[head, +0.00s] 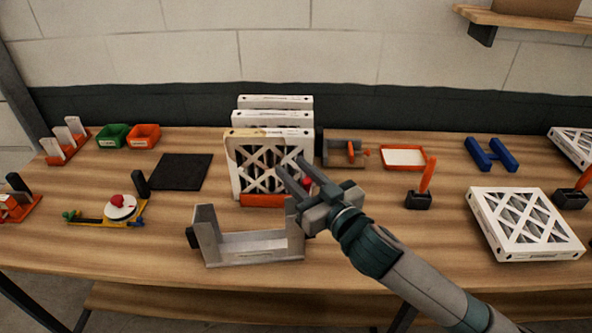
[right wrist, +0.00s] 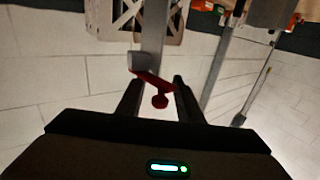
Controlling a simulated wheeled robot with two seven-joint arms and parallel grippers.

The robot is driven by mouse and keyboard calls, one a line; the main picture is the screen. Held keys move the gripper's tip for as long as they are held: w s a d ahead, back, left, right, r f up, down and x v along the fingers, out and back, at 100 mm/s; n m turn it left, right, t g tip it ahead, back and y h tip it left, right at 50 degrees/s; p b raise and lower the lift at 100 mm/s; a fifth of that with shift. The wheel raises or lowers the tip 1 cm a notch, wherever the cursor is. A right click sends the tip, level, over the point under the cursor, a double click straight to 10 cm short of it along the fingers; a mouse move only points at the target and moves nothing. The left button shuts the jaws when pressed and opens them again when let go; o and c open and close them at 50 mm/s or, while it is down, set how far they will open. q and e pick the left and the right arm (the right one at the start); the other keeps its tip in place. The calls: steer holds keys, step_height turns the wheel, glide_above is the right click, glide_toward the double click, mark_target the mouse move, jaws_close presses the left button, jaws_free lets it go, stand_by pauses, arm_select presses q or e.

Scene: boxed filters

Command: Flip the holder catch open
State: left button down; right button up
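A grey U-shaped holder (head: 250,245) stands near the table's front with two upright end walls and an empty middle. The catch shows as a red lever with a round knob (right wrist: 159,100) in the right wrist view, running slantwise from beside a grey round part (right wrist: 140,62). In the head view only a small red bit (head: 307,183) shows beside my right gripper. My right gripper (head: 291,166) is open above the holder's right end. In the right wrist view its two fingers (right wrist: 156,83) lie either side of the red knob, with gaps visible. My left gripper is not in view.
White-framed filters (head: 272,118) stand in a row behind the holder, with an orange block (head: 262,200) at the front one's foot. Another filter (head: 525,224) lies flat at right. A black mat (head: 180,171) lies at left.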

steer(key=shift+c, duration=0.2)
jaws_close()
steer(key=shift+n+g+y, duration=0.3)
steer(key=shift+s+d+n+g+y+p, duration=0.15)
steer(key=shift+n+g+y+p, duration=0.35)
steer(key=shift+n+y, duration=0.1)
steer(key=shift+s+d+n+g+y, duration=0.1)
steer(key=shift+s+n+g+y, duration=0.05)
steer(key=shift+n+g+y, duration=0.45)
steer(key=shift+s+d+n+g+y, duration=0.15)
steer(key=shift+n+g+y, duration=0.25)
steer(key=shift+g+y, duration=0.25)
steer(key=shift+a, duration=0.1)
